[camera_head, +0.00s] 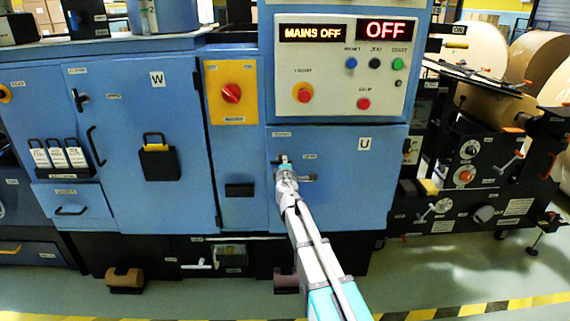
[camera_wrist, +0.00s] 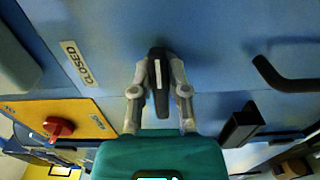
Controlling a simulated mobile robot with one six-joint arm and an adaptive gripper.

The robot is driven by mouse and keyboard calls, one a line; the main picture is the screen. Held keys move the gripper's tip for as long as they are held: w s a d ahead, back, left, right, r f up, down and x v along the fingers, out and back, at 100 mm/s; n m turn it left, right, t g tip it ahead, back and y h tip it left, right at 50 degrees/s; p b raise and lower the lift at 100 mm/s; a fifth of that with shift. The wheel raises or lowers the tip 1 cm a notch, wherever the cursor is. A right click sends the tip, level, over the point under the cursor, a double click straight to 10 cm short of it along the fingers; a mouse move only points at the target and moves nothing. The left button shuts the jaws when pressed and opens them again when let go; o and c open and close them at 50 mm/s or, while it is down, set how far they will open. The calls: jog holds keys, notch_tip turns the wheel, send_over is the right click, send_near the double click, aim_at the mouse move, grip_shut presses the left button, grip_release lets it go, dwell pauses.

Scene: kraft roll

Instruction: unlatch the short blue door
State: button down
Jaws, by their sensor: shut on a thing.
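The short blue door (camera_head: 345,205), marked U, is flush with the machine front below the control panel. Its latch is a dark lever (camera_wrist: 158,72) with a pale stripe, near the door's upper left corner in the head view. My gripper (camera_head: 284,168) reaches it from below right. In the wrist view my gripper (camera_wrist: 158,88) has one finger on each side of the lever and is shut on it. A "CLOSED" label (camera_wrist: 78,63) is beside the latch. The door's black pull handle (camera_wrist: 285,75) is apart from my fingers. My gripper hides part of the latch in the head view.
Left of the door are a black box (camera_head: 240,190) and a yellow panel with a red knob (camera_head: 231,93). The tall door marked W (camera_head: 150,195) is further left. Above is the control panel (camera_head: 338,75), reading MAINS OFF and OFF.

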jog(key=shift+a, duration=0.15)
jog(key=c, duration=0.6)
grip_release()
jog(key=shift+c, duration=0.2)
jog(key=shift+s, duration=0.1)
jog(key=s, duration=1.1)
jog(key=shift+s+a, duration=0.15)
jog(key=shift+s, duration=0.25)
